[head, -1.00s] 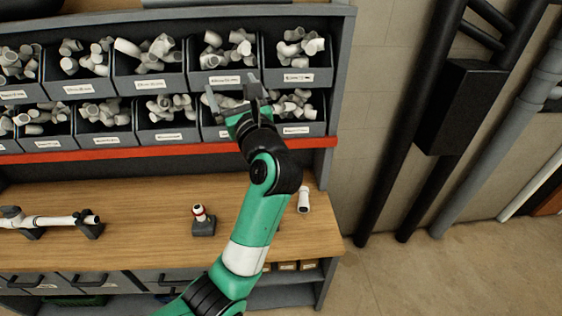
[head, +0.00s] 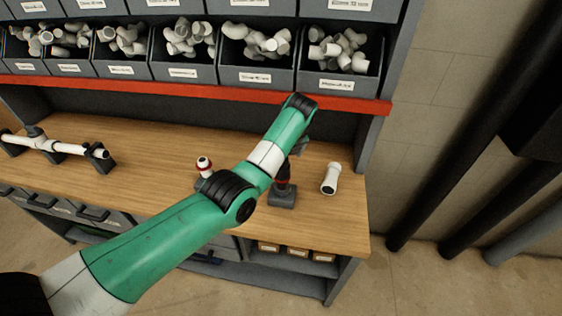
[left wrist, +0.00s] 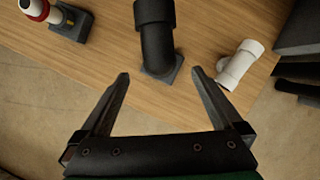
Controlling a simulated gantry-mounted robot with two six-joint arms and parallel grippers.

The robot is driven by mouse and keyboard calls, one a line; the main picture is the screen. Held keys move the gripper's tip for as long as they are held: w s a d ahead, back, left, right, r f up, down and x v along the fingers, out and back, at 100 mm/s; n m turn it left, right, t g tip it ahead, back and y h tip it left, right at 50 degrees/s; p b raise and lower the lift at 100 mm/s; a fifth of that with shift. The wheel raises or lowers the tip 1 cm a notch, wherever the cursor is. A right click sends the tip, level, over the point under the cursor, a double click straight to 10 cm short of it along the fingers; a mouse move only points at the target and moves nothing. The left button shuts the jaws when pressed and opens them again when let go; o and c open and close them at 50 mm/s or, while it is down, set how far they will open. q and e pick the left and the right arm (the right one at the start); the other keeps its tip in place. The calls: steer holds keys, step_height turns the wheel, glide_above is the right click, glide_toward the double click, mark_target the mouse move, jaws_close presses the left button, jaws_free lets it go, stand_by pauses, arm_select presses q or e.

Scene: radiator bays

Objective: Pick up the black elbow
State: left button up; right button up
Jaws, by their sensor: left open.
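The black elbow (left wrist: 157,38) stands on a small dark base (left wrist: 163,72) on the wooden bench, seen in the left wrist view. In the head view the elbow (head: 283,172) is partly hidden behind my left arm, with its base (head: 283,198) showing below. My left gripper (left wrist: 159,75) is open. In the left wrist view its fingers point toward the elbow's base, one to each side, and nothing is between them and touching. In the head view this gripper is mostly hidden behind the arm. My right gripper is not in view.
A white fitting with a red band (head: 203,165) stands on a block to the left. A white pipe (head: 65,148) sits at far left. Bins of fittings (head: 260,75) stand above the bench.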

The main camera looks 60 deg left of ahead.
mark_target(283, 173)
arm_select(q)
steer(key=x, duration=0.3)
steer(key=shift+a+f, duration=0.1)
steer(key=shift+f, duration=0.2)
steer(key=b+x, duration=0.3)
steer(key=x, duration=0.2)
steer(key=shift+f, duration=0.15)
steer(key=shift+c, duration=0.3)
steer(key=c, duration=1.5)
steer(key=shift+r+p, duration=0.85)
steer(key=shift+r, duration=1.1)
steer(key=s+d+r+p, duration=0.85)
steer(key=s+p, duration=0.25)
steer(key=p, duration=0.5)
steer(key=w+a+f+b, duration=0.2)
steer(key=w+b, duration=0.1)
steer(key=b, duration=0.1)
steer(key=w+a+f+b, duration=0.3)
steer(key=w+b, duration=0.1)
steer(key=w+a+f+b, duration=0.3)
steer(key=w+b, duration=0.1)
steer(key=shift+a, duration=0.1)
